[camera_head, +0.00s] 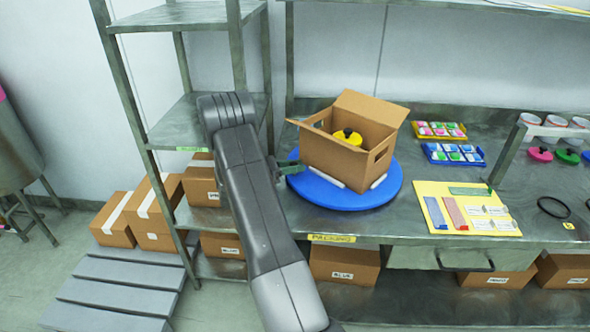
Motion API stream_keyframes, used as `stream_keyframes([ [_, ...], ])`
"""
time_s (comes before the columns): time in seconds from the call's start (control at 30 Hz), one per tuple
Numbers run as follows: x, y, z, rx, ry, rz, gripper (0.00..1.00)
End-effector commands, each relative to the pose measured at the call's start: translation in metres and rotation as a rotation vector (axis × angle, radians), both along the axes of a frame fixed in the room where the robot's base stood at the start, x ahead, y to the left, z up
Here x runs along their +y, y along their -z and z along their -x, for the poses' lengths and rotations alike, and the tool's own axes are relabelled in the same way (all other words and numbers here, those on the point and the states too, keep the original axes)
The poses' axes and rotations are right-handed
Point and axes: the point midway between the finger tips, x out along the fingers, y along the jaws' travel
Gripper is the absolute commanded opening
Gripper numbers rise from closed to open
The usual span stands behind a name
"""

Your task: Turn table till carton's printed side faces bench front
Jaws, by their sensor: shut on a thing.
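A blue round turntable (352,199) lies on the steel bench. An open brown carton (332,160) stands on it, turned at an angle, with its flaps up. A yellow item with a black knob (347,137) shows inside. The two carton sides facing me look plain; one has a dark hand hole. I see no print on them, and the far sides are hidden. White strips lie on the turntable beside the carton. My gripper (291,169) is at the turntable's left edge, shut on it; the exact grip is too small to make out.
A yellow board (462,208) with strips and cards lies right of the turntable. Yellow (439,132) and blue (452,154) trays stand behind it. A steel shelf rack (182,122) stands close left of my arm. Brown cartons sit below the bench.

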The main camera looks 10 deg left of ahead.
Motion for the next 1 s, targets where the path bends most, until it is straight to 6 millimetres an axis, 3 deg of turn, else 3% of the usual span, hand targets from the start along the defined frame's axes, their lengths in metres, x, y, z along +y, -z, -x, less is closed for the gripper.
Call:
stream_keyframes([
  [0.53, 0.0011, -0.0009, -0.0026, -0.002, 0.012, 0.000, 0.00],
  [0.57, 0.0011, -0.0009, -0.0026, -0.002, 0.012, 0.000, 0.31],
  [0.67, 0.0010, -0.0008, -0.0025, -0.002, 0.012, 0.000, 0.48],
  [1.0, 0.0041, 0.0002, -0.0014, -0.001, 0.012, 0.000, 0.48],
])
